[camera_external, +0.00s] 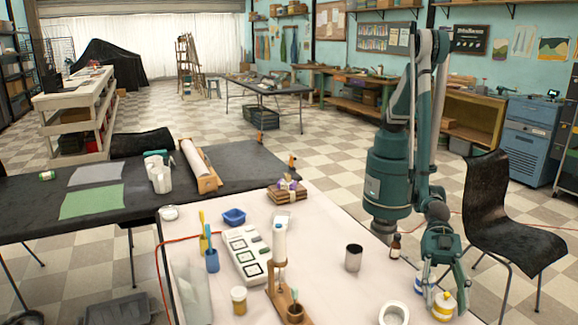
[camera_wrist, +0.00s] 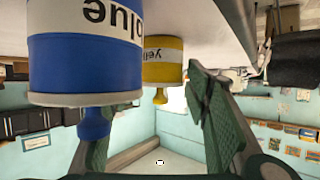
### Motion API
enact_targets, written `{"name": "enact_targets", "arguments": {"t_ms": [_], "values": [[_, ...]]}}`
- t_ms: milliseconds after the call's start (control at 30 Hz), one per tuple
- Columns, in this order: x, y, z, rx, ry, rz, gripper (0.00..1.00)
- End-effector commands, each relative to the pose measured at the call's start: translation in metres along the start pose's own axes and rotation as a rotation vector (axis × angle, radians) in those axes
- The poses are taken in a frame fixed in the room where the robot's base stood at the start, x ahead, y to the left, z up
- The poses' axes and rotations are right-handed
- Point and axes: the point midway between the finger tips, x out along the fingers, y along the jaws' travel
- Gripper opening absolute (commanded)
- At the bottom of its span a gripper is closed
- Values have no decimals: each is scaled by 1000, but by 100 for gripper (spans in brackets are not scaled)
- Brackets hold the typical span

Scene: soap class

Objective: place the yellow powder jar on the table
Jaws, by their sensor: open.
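The yellow powder jar (camera_external: 443,307) has a white band and a yellow knob. It stands upright on the pale table (camera_external: 335,235) near its right edge. The wrist view is upside down; there the yellow jar (camera_wrist: 163,60) is smaller and farther off, between the finger directions. A larger blue jar (camera_wrist: 84,65), labelled "blue", is close to the camera at the left. In the external view the blue jar (camera_external: 422,282) is partly hidden by my gripper (camera_external: 447,288). My gripper is open and points down over the jars, with nothing seen held between its fingers.
A white ring-shaped item (camera_external: 394,313), a metal cup (camera_external: 353,258) and a brown bottle (camera_external: 395,246) stand left of the jars. A black chair (camera_external: 515,230) is close to the table's right side. Bare tabletop lies around the metal cup.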

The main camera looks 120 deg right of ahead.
Motion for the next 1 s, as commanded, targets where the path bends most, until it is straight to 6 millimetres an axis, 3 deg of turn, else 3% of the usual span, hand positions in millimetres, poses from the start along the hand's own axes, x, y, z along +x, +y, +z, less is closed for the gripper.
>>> {"name": "enact_targets", "arguments": {"t_ms": [267,800,1000], "values": [[-10,0,-3,0,0,0,47],[-91,0,-3,0,0,0,47],[-112,0,-3,0,0,0,47]]}}
